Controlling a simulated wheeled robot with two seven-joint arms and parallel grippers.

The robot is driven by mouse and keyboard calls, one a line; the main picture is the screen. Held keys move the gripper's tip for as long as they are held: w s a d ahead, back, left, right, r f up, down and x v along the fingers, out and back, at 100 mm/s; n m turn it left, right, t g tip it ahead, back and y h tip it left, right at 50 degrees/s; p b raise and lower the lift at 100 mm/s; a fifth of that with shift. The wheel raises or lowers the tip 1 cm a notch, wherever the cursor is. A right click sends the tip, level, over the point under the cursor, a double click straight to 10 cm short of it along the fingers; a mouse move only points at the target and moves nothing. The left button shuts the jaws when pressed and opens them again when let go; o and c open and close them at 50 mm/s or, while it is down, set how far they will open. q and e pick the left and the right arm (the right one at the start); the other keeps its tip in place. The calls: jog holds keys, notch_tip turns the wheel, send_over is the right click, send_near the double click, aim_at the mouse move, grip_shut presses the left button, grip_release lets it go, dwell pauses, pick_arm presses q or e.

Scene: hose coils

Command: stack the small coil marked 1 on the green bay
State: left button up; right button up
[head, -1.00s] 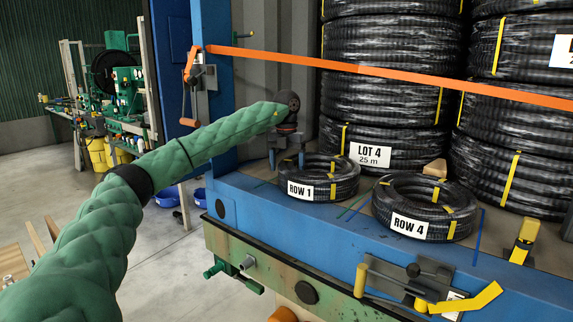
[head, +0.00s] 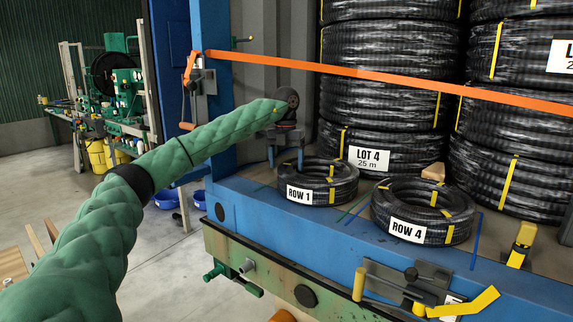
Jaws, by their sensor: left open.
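The small coil marked ROW 1 (head: 335,190) is a black ribbed ring with yellow ties and a white label, lying flat on the blue-edged bed (head: 262,208). A second small coil, marked ROW 4 (head: 455,205), lies to its right. My left gripper (head: 285,158) is open and empty, fingers pointing down, just behind and left of the ROW 1 coil near its rim. Whether it touches the coil I cannot tell. A short green line (head: 349,213) shows on the bed between the two coils; the rest of the green bay cannot be made out. My right gripper is not in view.
Tall stacks of large black coils stand behind, one marked LOT 4 (head: 369,158). An orange strap (head: 400,80) crosses in front of them. A wooden block (head: 433,172) sits behind the ROW 4 coil. A yellow-handled latch (head: 465,303) is on the front edge.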

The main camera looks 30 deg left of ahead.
pick_arm(q)
jog(key=shift+w+d+r, duration=0.1)
jog(key=shift+r, duration=0.35)
jog(key=shift+w+r+p, duration=0.1)
jog(key=shift+r+p, duration=1.05)
jog(key=shift+r, duration=0.75)
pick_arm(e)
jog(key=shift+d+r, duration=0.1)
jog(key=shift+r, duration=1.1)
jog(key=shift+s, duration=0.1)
